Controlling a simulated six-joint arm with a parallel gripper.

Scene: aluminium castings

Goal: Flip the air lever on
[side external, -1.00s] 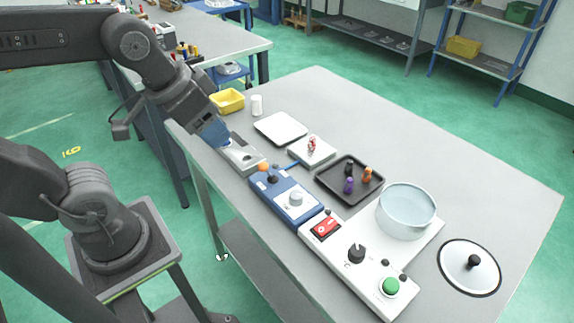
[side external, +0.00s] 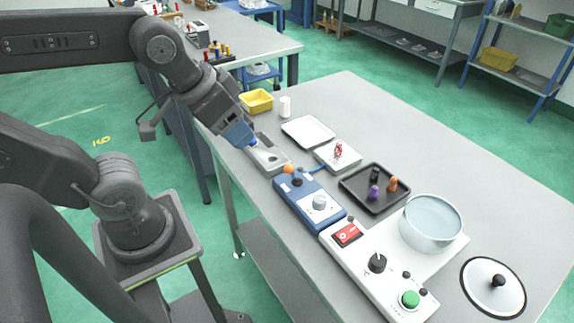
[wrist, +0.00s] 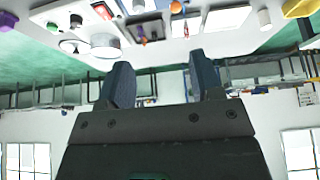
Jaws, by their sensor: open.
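The lever (side external: 288,170), with an orange ball end, stands at the far end of a blue control box (side external: 308,200) on the bench. A dark round cap and a pale dial are on the same box. My gripper (side external: 251,146) is over the grey casting block (side external: 268,160) beyond the box, up and left of the orange ball and apart from it. In the wrist view my gripper (wrist: 161,80) has its two blue fingers apart, with nothing between them. I cannot tell the lever's position.
A white panel with a red rocker switch (side external: 347,234), black dial and green button (side external: 410,299) adjoins the box.

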